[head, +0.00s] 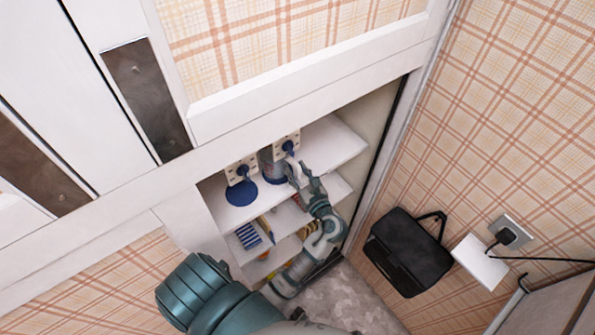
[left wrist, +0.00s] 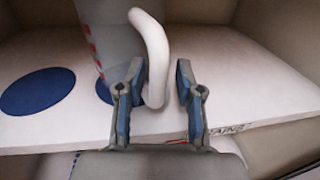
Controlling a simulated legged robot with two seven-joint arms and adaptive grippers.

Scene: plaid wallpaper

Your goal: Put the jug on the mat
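The grey jug (head: 268,167) stands on the upper shelf board in the head view. In the left wrist view the jug (left wrist: 112,35) shows a red-and-white strip and a curved white handle (left wrist: 153,50); its top is cut off. A round blue mat (head: 241,192) lies on the board to the left of the jug; it also shows in the left wrist view (left wrist: 37,91). My left gripper (head: 299,173) is at the jug's handle. In the left wrist view its fingers (left wrist: 160,75) are open, with the handle between them. My right gripper is not in view.
A second blue disc (left wrist: 104,91) shows partly at the jug's base. A lower shelf holds a blue striped item (head: 248,236). A black bag (head: 407,252) is near the right wall. The board's right end is clear.

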